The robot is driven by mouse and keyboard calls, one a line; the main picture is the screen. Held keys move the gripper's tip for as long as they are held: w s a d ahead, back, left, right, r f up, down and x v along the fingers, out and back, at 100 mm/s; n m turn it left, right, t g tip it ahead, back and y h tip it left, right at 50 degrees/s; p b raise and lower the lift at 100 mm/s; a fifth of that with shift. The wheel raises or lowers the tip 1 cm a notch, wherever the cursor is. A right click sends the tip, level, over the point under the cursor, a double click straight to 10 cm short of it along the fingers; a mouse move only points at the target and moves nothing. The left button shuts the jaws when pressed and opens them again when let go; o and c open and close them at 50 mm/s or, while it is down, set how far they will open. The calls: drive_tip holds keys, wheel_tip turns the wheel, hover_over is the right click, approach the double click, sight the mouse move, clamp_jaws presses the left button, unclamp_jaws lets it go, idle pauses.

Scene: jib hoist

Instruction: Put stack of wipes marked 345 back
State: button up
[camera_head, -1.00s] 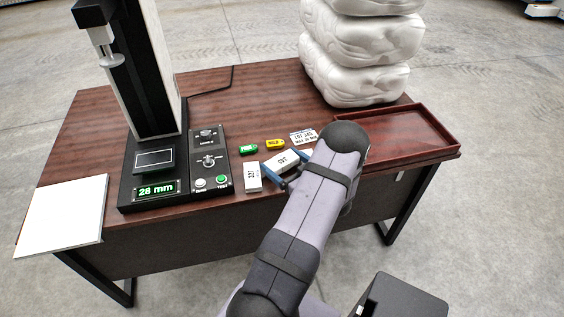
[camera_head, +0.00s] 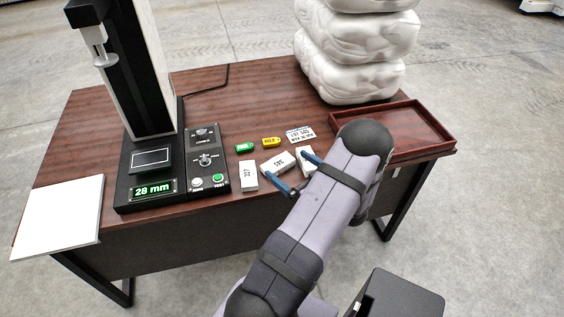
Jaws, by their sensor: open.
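The white stack of wipes whose label seems to read 345 (camera_head: 278,163) lies tilted on the brown table, between two other white stacks. My gripper (camera_head: 286,164) is open, with its blue fingertips at the near-left and right sides of this stack. I cannot tell whether they touch it. Another white stack (camera_head: 248,177) stands to the left, its label too small to read surely. A third white stack (camera_head: 305,160) is on the right, partly hidden by my gripper and arm.
A tester with a 28 mm display (camera_head: 153,189) and a control panel stand left. A red-brown tray (camera_head: 447,143) is right, with large white bundles (camera_head: 352,80) behind.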

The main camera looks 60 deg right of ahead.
drive_tip(key=v, duration=0.5)
drive_tip(key=shift+s+a, duration=0.15)
drive_tip(key=shift+s, duration=0.15)
